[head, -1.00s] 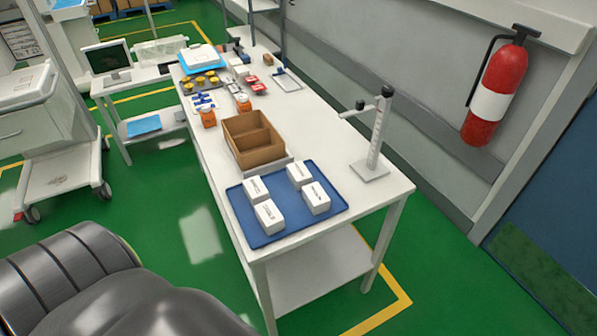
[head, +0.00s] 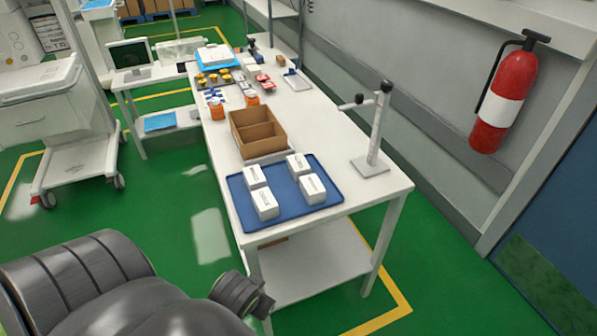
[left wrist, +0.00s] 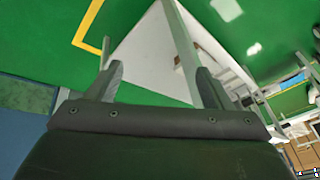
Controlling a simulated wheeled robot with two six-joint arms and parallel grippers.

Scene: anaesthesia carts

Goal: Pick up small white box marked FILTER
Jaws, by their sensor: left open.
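Several small white boxes stand on a blue tray (head: 283,209) at the near end of the white table. In the head view they are the front left box (head: 264,205), front right box (head: 312,189), back left box (head: 254,177) and back right box (head: 298,166). Each has dark print on top, too small to read, so I cannot tell which is marked FILTER. My left gripper (left wrist: 160,66) is open and empty in the left wrist view, away from the boxes, with table legs and floor beyond it. My right gripper is not in view.
A brown divided carton (head: 258,135) stands behind the tray. A metal stand (head: 374,148) is to the tray's right. Orange jars and small items fill the table's far end. A fire extinguisher (head: 503,95) hangs on the right wall.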

